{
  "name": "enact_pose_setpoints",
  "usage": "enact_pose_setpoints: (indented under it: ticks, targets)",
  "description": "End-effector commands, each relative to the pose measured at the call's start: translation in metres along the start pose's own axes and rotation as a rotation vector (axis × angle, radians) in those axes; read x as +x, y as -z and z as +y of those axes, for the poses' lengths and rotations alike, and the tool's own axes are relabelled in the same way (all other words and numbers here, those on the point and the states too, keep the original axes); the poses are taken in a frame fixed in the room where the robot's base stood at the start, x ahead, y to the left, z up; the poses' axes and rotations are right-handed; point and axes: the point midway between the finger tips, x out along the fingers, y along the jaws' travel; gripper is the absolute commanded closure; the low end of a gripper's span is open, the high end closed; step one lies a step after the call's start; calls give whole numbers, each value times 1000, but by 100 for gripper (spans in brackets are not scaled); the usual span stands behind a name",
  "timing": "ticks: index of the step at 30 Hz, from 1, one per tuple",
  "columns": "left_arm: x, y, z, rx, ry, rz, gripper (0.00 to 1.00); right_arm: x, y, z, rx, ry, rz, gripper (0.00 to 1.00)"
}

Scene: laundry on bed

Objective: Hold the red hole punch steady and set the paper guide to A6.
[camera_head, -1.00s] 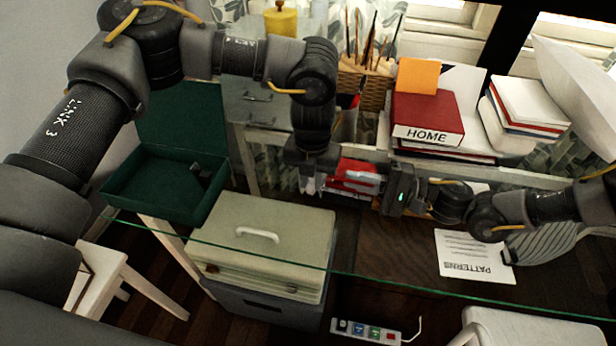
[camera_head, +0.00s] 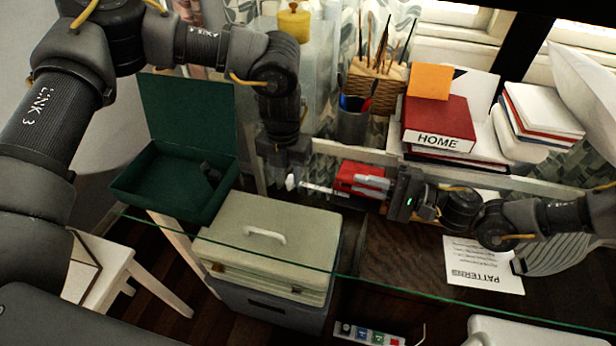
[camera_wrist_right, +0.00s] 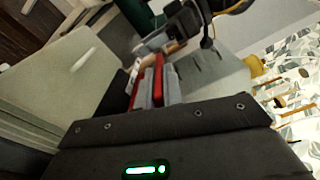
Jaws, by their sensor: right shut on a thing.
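The red hole punch (camera_head: 345,178) is above the dark desk in the middle of the head view. My right gripper (camera_head: 371,184) is shut on it from the right, with its pale fingers along the punch. In the right wrist view the red punch (camera_wrist_right: 158,80) shows between the grey fingers. A thin pale strip, which looks like the paper guide (camera_head: 325,190), sticks out from the punch's left end; its marks are too small to read. My left gripper (camera_head: 291,182) is at the strip's left end, pointing down. I cannot tell whether it touches the strip or how far its fingers are apart.
A beige case (camera_head: 270,225) with a white handle stands in front, left of the punch. A green open box (camera_head: 165,185) is at the left. A red HOME binder (camera_head: 437,118) and a dark pen cup (camera_head: 351,127) are behind. A PATTERNS sheet (camera_head: 480,268) lies at the right.

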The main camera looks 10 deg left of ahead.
Motion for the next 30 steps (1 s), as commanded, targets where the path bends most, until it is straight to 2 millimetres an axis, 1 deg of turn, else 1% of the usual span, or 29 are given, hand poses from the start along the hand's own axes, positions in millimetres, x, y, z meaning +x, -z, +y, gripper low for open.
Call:
enact_pose_setpoints:
  ticks: [1, 6, 12, 15, 21, 30]
  targets:
    - [-16, -2, -5, 5, 6, -10, 60, 0, 0, 0, 1, -1, 1, 100]
    - [-52, -2, -5, 5, 5, -8, 60, 0, 0, 0, 1, -1, 2, 100]
    - [-88, -1, -5, 6, 5, -7, 60, 0, 0, 0, 0, -1, 2, 100]
    - [-101, -1, -5, 5, 4, -7, 60, 0, 0, 0, 0, -1, 2, 100]
    - [-115, -1, -5, 5, 4, -5, 60, 0, 0, 0, 0, -1, 2, 100]
    - [-117, -1, -5, 15, 3, -7, 60, 0, 0, 0, 0, -1, 2, 100]
